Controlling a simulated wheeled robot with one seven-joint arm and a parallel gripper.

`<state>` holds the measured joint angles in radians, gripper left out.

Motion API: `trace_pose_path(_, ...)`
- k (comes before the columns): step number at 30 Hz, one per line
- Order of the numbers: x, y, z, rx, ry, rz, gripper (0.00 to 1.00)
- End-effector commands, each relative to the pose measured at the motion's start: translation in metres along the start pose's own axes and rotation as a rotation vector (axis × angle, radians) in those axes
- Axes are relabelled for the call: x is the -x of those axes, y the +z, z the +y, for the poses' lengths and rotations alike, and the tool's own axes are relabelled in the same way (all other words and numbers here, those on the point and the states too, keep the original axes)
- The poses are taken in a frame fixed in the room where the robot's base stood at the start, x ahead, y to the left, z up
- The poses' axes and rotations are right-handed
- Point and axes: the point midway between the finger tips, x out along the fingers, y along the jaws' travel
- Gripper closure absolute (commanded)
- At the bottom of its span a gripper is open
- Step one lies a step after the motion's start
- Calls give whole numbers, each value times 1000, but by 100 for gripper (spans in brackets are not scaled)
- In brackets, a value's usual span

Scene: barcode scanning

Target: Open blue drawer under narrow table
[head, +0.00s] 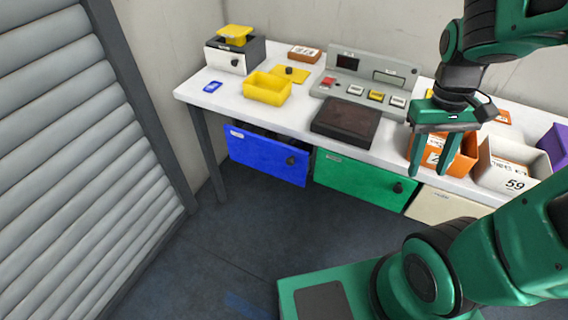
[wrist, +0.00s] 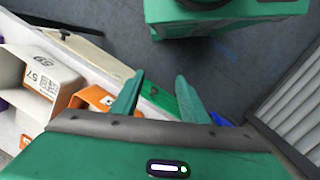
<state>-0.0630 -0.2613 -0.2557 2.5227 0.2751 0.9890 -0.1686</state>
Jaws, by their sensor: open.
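The blue drawer (head: 262,158) hangs under the left end of the narrow white table (head: 225,105). Its front has a dark round knob near the right and a small pale label at the upper left. A dark gap shows above its front edge, but I cannot tell how far out it stands. A bit of blue shows at the right in the wrist view (wrist: 222,119), partly hidden by my finger. My gripper (head: 434,158) is open and empty, pointing down over the right part of the table, well to the right of the blue drawer. Its two green fingers also show in the wrist view (wrist: 160,98).
A green drawer (head: 358,181) and a cream drawer (head: 445,207) hang right of the blue one. An orange bin (head: 464,163) and a white bin (head: 515,172) stand by my gripper. A yellow tray (head: 266,90) sits above the blue drawer.

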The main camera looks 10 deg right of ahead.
Motion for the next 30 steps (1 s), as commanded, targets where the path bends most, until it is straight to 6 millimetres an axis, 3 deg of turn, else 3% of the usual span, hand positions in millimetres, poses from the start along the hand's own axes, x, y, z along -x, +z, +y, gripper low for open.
trace_pose_path(12, -50, -58, -64, 483, 274, -148, 60)
trace_pose_path(30, -119, -104, -170, 1159, 844, -280, 60)
